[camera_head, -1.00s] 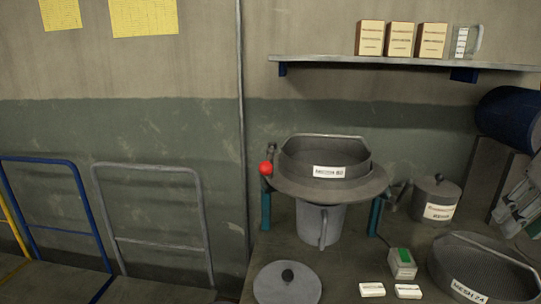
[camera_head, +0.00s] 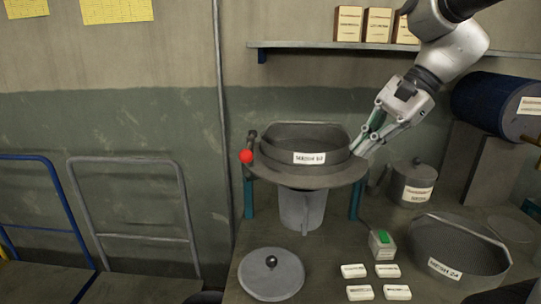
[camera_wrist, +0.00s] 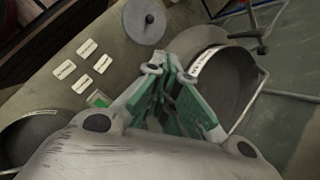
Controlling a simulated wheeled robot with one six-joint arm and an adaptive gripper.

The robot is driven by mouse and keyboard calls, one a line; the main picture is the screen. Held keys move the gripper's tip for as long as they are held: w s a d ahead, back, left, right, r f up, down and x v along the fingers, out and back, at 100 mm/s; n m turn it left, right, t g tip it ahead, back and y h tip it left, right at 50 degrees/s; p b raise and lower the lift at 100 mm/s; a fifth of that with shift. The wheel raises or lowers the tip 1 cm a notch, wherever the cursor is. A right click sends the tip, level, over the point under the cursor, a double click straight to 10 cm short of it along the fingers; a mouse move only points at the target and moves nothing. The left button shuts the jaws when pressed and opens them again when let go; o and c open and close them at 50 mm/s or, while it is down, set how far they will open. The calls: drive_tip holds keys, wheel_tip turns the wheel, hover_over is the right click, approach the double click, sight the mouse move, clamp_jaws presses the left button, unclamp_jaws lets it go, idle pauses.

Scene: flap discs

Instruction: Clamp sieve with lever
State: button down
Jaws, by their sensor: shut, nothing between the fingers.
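The sieve (camera_head: 285,152), a dark round pan with a mesh label, sits upright on a wide grey ring on a stand with teal legs (camera_head: 355,198). It also shows in the wrist view (camera_wrist: 222,88). My gripper (camera_head: 364,146) is shut and empty, pointing down-left at the sieve's right rim. In the wrist view its green-padded fingers (camera_wrist: 172,72) overlap the rim; I cannot tell whether they touch.
A grey jug (camera_head: 300,207) stands under the ring. A round lid (camera_head: 271,275), several white labels (camera_head: 386,271), a green-topped box (camera_head: 382,244) and another sieve (camera_head: 455,262) lie in front. A lidded pot (camera_head: 411,184) stands right. A shelf (camera_head: 290,44) runs above.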

sight(250, 145)
drive_tip(key=w+a+r+m+g+y, duration=0.1)
drive_tip(key=w+a+m, duration=0.1)
drive_tip(key=a, duration=0.3)
drive_tip(key=w+a+r+m+g+y, duration=0.1)
drive_tip(key=w+a+m+y, duration=0.1)
drive_tip(key=a, duration=0.4)
drive_tip(key=shift+w+a+m+g, duration=0.3)
drive_tip(key=shift+w+m, duration=0.05)
drive_tip(key=shift+m, duration=0.15)
drive_tip(key=x, duration=1)
drive_tip(key=shift+w+a+r, duration=0.1)
